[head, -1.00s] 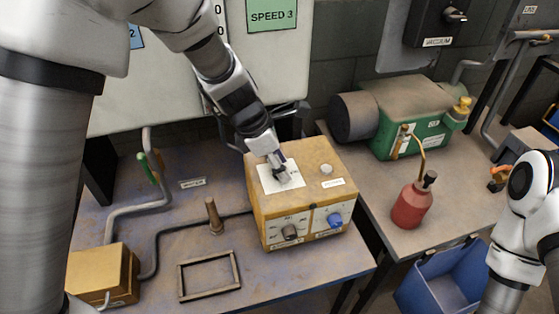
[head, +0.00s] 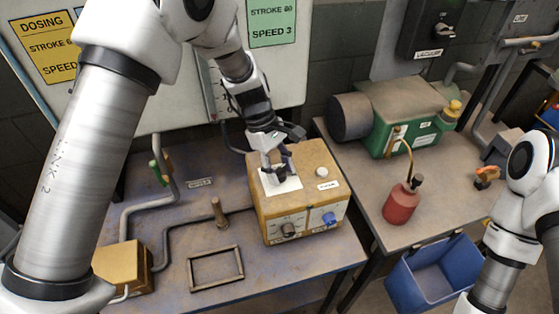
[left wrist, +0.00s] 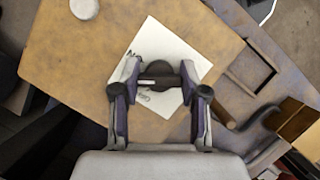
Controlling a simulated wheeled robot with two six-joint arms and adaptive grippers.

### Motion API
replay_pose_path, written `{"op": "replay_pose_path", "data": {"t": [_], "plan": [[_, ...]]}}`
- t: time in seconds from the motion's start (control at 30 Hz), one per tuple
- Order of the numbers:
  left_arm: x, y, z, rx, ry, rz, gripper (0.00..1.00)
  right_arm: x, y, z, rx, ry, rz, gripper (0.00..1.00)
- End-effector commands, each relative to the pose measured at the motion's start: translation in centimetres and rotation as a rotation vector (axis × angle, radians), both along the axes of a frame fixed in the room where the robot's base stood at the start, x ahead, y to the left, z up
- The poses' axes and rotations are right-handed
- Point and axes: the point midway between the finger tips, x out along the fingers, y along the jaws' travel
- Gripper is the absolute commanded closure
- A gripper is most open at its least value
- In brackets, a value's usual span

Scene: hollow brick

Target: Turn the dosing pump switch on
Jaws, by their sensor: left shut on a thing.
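The dosing pump is a worn yellow box (head: 317,163) on the left table. A white plate (head: 292,183) on its top carries the dark round switch (left wrist: 160,70), with lettering beside it in the left wrist view. A short pale bar shows on the switch, pointing left in that view. My left gripper (head: 276,171) comes down from above and is shut on the switch. In the left wrist view its two fingers (left wrist: 159,85) stand either side of it. In the head view the fingers mostly hide the switch. My right arm shows at the right edge; its gripper is out of view.
The pump's front has a dark knob (head: 288,230) and a blue knob (head: 329,219). A red oil can (head: 402,203) and green motor (head: 405,115) stand on the right table; a blue bin (head: 433,279) is below.

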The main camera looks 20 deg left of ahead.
Motion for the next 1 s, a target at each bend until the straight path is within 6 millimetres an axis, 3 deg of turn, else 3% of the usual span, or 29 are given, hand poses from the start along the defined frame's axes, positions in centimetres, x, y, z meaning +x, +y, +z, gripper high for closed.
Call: {"op": "replay_pose_path", "data": {"t": [0.5, 1.0], "plan": [[-0.2, 0.0, -0.1, 0.0, 0.007, -0.442, 0.91, 0.0, 0.0, 2.9, 0.0, 0.0, 0.0, 1.0], [-0.2, 0.0, -0.2, -0.001, 0.005, -0.596, 0.91, 0.0, 0.0, 3.4, 0.0, 0.0, 0.0, 1.0]]}}
